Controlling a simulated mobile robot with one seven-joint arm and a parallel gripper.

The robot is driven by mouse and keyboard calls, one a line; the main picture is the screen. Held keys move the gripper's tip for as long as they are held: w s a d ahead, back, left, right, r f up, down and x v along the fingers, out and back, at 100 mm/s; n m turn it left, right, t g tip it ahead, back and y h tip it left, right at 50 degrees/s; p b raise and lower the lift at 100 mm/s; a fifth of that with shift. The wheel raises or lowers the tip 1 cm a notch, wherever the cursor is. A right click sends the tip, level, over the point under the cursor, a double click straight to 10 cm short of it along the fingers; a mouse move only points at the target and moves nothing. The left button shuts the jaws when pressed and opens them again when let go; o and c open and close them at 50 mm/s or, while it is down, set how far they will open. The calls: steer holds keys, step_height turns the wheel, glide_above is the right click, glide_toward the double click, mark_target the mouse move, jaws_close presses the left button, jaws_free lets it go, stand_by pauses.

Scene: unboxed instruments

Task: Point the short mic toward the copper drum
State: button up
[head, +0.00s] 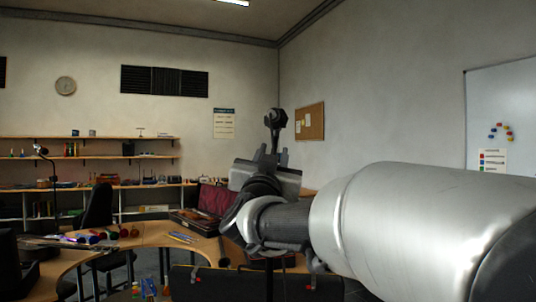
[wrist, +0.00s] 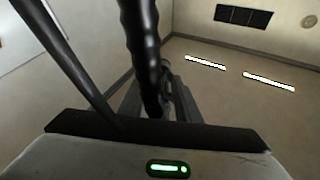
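My gripper (head: 272,156) points upward at the end of my arm in the middle of the head view. A black piece with a rounded head (head: 276,119) rises just above its fingers; it may be the short mic, but I cannot tell for sure. In the wrist view, a thick black ribbed stem (wrist: 142,45) crosses in front of the grey fingers, and a thinner black rod (wrist: 65,60) slants down on the left. Whether the fingers grip the stem is hidden. I cannot make out the copper drum; my arm covers much of the right side.
A curved wooden desk (head: 205,250) at left holds an open red-lined case (head: 213,200) and several coloured items. A thin stand (head: 54,185) stands at far left, near a dark chair (head: 97,207). Shelves (head: 95,157) line the back wall. The air above the desk is clear.

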steer(key=shift+c, duration=0.2)
jaws_close()
steer(key=shift+a, duration=0.15)
stand_by(0.4)
steer(key=shift+a+n+y+b, duration=0.15)
steer(key=shift+n+y+b, duration=0.25)
steer(key=shift+y+b, duration=0.35)
